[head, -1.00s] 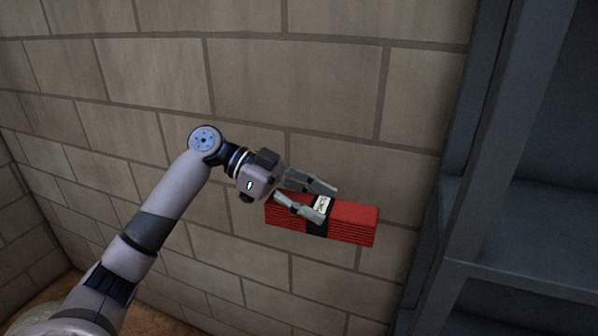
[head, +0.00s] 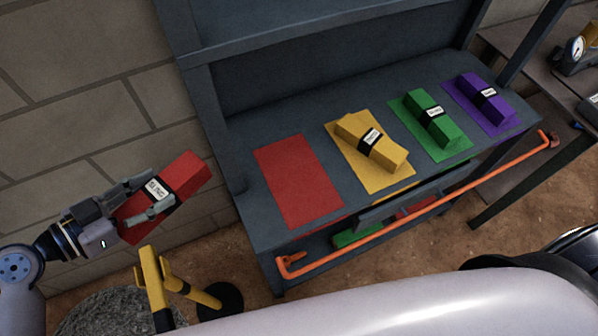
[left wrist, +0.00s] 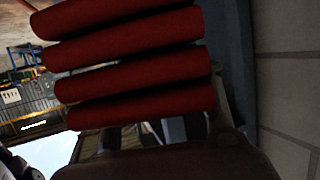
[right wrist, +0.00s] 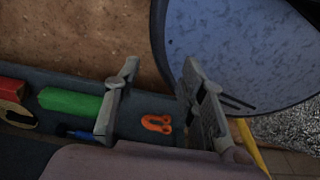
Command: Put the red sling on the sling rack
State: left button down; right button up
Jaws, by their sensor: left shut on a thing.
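My left gripper (head: 157,197) is shut on the red sling (head: 188,175), a folded red bundle with a black band and white label. It holds the sling tilted in the air, left of the sling rack (head: 240,215) and apart from it. The sling's red folds (left wrist: 135,60) fill much of the left wrist view. The rack is a dark grey shelf unit. Its red mat (head: 297,180) is bare. My right gripper (right wrist: 160,70) is open, with nothing between its fingertips; an orange shackle (right wrist: 157,123) shows beyond them.
Yellow (head: 372,142), green (head: 432,118) and purple (head: 486,99) slings lie on their mats on the same shelf. An orange bar (head: 420,208) runs along the shelf front. A yellow post (head: 155,285) stands below the left gripper. A brick wall (head: 90,110) is behind it.

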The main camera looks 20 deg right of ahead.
aim_at(297, 177)
jog(key=k+l+u, duration=0.1)
jog(key=l, duration=0.25)
jog(key=k+l+u, duration=0.1)
jog(key=l, duration=0.3)
jog(key=k+l+u, duration=0.1)
jog(key=l, duration=0.25)
jog(key=k+l+u, duration=0.1)
jog(key=l, duration=0.25)
jog(key=k+l+u, duration=0.1)
jog(key=l, duration=0.25)
jog(key=l+u, duration=0.25)
jog(key=l, duration=0.6)
jog(key=k+l+u, duration=0.1)
jog(key=l+u, duration=0.15)
jog(key=l, duration=0.6)
jog(key=i+l, duration=0.15)
jog(key=l, duration=0.15)
jog(key=i+l+u, duration=0.1)
jog(key=l, duration=0.25)
jog(key=i, duration=0.05)
